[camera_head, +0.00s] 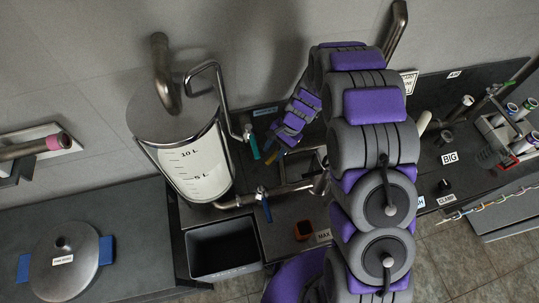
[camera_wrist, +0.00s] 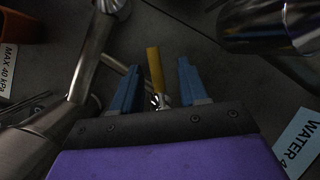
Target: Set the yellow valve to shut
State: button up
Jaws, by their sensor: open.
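The yellow valve handle (camera_wrist: 156,70) is a short flat lever on a small metal valve. In the wrist view it stands between the two blue fingers of my gripper (camera_wrist: 158,66), with a visible gap on both sides. The gripper is open and holds nothing. In the head view my gripper points down behind the tank's pipework, and a small yellow bit (camera_head: 281,154) shows just below it. My arm hides much of that area. The valve's base is partly hidden by the gripper body in the wrist view.
A clear tank (camera_head: 195,165) with a curved metal pipe (camera_head: 207,68) stands left of the gripper. A teal handle (camera_head: 254,148) and a blue handle (camera_head: 265,208) are close by. A dark bin (camera_head: 222,250) sits in front. Metal pipes (camera_wrist: 92,50) flank the gripper closely.

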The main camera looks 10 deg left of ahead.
aim_at(271, 158)
jog(key=shift+x, duration=1.55)
jog(key=shift+a, duration=0.15)
jog(key=shift+c, duration=0.6)
jog(key=shift+d+r, duration=0.15)
jog(key=shift+d, duration=0.75)
jog(key=c, duration=0.6)
jog(key=shift+a, duration=0.4)
grip_shut()
